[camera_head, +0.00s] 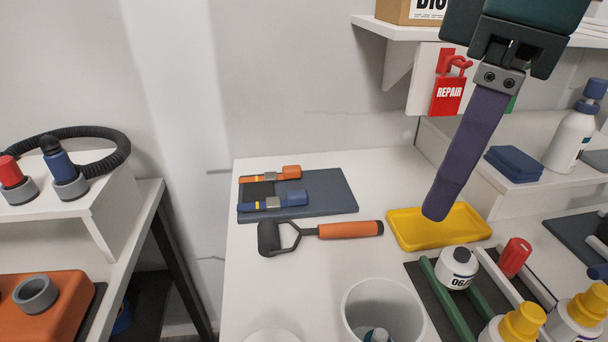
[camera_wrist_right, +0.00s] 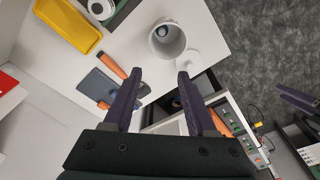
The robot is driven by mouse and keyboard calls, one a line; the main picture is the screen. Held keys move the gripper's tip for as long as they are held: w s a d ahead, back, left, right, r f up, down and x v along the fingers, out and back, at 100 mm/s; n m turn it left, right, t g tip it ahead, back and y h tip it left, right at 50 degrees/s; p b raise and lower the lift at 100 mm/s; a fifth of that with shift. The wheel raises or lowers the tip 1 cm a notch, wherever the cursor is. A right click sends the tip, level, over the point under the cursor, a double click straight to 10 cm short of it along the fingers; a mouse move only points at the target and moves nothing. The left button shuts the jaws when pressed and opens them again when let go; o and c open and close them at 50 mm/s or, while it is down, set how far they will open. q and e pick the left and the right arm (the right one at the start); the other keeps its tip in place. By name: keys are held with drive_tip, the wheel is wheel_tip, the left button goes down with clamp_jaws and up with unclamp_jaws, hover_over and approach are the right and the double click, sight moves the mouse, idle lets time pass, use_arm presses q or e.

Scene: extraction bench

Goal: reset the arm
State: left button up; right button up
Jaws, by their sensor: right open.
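My right gripper (camera_head: 436,214) hangs down from the upper right in the head view, above the bench near the yellow tray (camera_head: 410,240). In the right wrist view its two purple fingers (camera_wrist_right: 158,82) are spread apart with nothing between them. A gap shows between the fingertips, with the bench and the white bin (camera_wrist_right: 166,50) beyond them. In the head view only one long finger shows clearly; the other is hidden behind it. My left gripper is not in the head view.
A dark mat (camera_head: 335,190) holds two strap-like tools, with an orange-handled mallet (camera_head: 350,230) in front. A white bin (camera_head: 380,300) and several bottles stand at the front right.

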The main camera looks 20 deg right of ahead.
drive_tip(key=s+a+f+t+y, duration=0.2)
drive_tip(key=s+a+f+y, duration=0.1)
drive_tip(key=a+f, duration=0.55)
drive_tip(key=s+d+f+m+h, duration=0.3)
drive_tip(key=s+d+f+m, duration=0.1)
drive_tip(key=s+d+f, duration=0.3)
wheel_tip(320, 180, up, 38)
drive_tip(key=p, duration=3.6)
drive_tip(key=shift+s+a+h+p, duration=0.15)
drive_tip(key=shift+s+h+p, duration=0.15)
drive_tip(key=shift+s+p, duration=0.15)
drive_tip(key=shift+s+m, duration=0.1)
drive_tip(key=shift+m, duration=0.2)
